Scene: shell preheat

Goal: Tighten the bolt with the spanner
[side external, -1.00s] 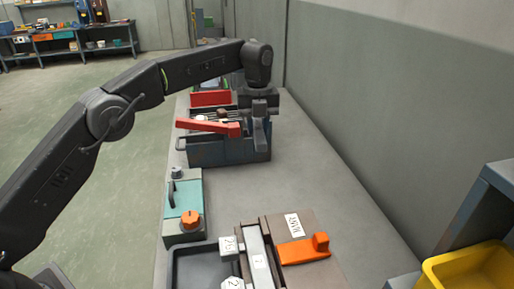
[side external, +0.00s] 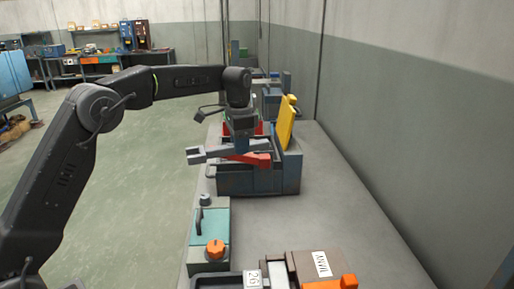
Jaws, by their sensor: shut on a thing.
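My gripper (side external: 241,143) hangs over the blue-grey box on the bench and is shut on a spanner-like tool. Its grey forked head (side external: 196,155) points left, past the box's left side. Its red handle (side external: 258,160) reaches right over the box. The tool lies roughly level, at about the height of the box's top edge. I cannot tell whether it touches the box. I cannot make out the bolt in this view.
The open blue-grey box (side external: 258,182) stands against a yellow upright panel (side external: 286,124). Nearer are a teal unit with an orange knob (side external: 215,249) and a brown block (side external: 312,266) with a label. The grey bench top (side external: 330,215) is clear on the right.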

